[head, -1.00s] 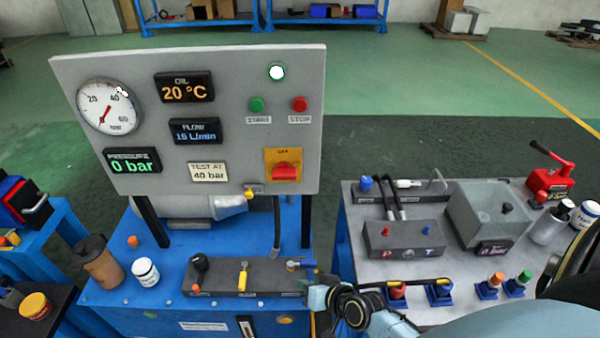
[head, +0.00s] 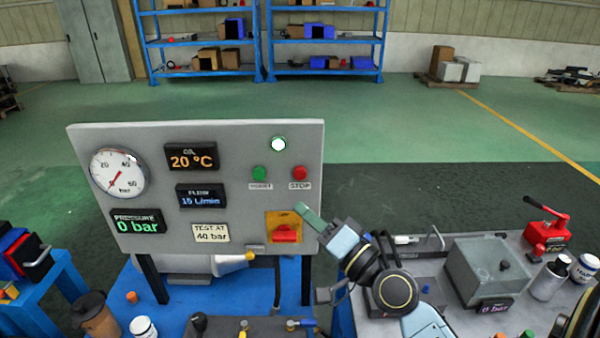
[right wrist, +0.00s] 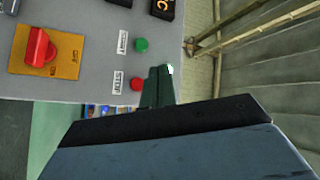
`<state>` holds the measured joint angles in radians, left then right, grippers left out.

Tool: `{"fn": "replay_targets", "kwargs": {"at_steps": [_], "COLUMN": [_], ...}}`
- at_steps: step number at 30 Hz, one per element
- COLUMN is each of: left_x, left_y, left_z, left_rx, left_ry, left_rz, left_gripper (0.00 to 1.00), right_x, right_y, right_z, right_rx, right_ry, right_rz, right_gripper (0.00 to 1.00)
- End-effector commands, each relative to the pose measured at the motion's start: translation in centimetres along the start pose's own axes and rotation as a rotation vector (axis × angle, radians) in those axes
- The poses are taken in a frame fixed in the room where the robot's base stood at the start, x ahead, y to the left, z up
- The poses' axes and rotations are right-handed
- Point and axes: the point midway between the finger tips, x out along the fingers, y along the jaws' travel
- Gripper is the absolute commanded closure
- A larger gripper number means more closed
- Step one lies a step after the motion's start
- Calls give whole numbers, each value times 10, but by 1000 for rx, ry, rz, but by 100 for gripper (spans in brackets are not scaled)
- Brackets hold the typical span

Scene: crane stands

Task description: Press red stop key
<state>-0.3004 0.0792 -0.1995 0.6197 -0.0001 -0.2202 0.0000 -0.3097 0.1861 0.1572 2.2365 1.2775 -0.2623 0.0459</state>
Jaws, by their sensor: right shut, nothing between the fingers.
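The red stop key (head: 299,173) is a round button on the upright grey panel (head: 240,220), right of the green start key (head: 260,173) and above a STOP label. It also shows in the right wrist view (right wrist: 137,84), just left of my fingers. My right gripper (head: 304,212) is shut and empty, its greenish fingertips pointing up and left at the panel, below the stop key and by the yellow plate. In the right wrist view the fingers (right wrist: 160,78) stand beside the stop key; whether they touch the panel cannot be told. My left gripper is not in view.
A red rotary switch (head: 286,234) on a yellow plate sits just below my right fingertips. A white lamp (head: 278,144) glows above the keys. The blue bench with levers is below the panel; a grey bench with a tank (head: 490,268) is at right.

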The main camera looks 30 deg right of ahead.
Motion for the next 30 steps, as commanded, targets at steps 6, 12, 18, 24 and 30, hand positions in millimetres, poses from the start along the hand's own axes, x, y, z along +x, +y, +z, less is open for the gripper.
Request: {"fn": "replay_targets", "kwargs": {"at_steps": [6, 12, 18, 24, 30], "left_x": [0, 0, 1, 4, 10], "left_y": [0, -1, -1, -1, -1], "left_z": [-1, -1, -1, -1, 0], "left_rx": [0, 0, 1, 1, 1], "left_ry": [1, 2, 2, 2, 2], "left_rz": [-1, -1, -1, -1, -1], "left_gripper": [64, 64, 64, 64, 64], "right_x": [0, 3, 19, 39, 54], "right_y": [0, 3, 14, 29, 41], "right_z": [0, -2, -13, -28, -38], "right_rx": [0, -2, -2, -2, -3], "right_ry": [0, 0, 1, 0, -1], "right_rz": [0, 0, 0, 0, 0], "right_gripper": [100, 100, 100, 100, 100]}}
